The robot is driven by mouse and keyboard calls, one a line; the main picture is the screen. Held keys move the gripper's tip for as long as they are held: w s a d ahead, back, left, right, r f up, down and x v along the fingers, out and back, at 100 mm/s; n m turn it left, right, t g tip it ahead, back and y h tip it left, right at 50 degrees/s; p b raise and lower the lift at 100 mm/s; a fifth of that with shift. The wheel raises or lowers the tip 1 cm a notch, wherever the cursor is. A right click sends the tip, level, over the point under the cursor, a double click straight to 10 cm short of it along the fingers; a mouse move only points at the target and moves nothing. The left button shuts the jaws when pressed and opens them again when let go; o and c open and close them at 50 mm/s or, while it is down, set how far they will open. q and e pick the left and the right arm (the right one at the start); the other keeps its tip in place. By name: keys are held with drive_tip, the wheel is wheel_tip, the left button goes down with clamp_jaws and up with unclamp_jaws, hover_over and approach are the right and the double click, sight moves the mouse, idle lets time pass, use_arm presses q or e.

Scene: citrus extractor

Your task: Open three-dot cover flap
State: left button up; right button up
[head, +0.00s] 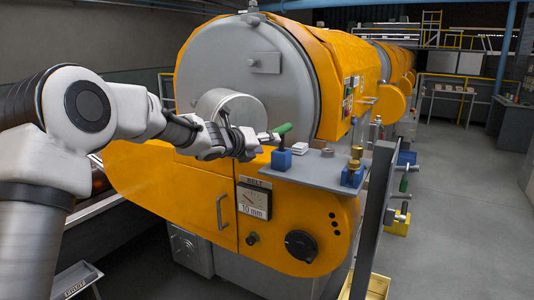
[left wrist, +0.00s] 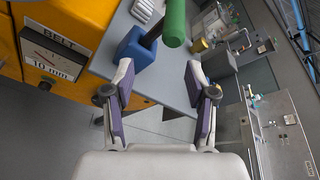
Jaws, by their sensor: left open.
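The orange belt housing (head: 275,225) carries three small dark dots (head: 334,223) near its rounded right end. The cover around them looks flush and shut, though I cannot make out the flap's edges. A black round knob (head: 301,246) sits to the left of and below the dots. My left gripper (head: 262,143) is above the housing, beside a green-handled lever (head: 281,130). In the left wrist view, my left gripper (left wrist: 160,98) is open, with nothing between its fingers. The green handle (left wrist: 175,22) shows beyond the fingertips. My right gripper is not in view.
A grey shelf (head: 315,172) carries the lever's blue block (head: 281,160) and another blue block (head: 352,174) with a brass knob. A BELT gauge (head: 254,199) and a door handle (head: 222,212) are on the housing. A grey upright panel (head: 374,220) stands at right. Open floor (head: 450,200) lies beyond.

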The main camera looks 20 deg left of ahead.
use_arm(q)
drive_tip(key=shift+s+d+f+n, duration=0.1)
drive_tip(key=shift+d+f+n, duration=0.1)
drive_tip(key=shift+f, duration=0.45)
drive_tip(key=shift+d+f+n, duration=0.2)
drive_tip(key=shift+f, duration=0.4)
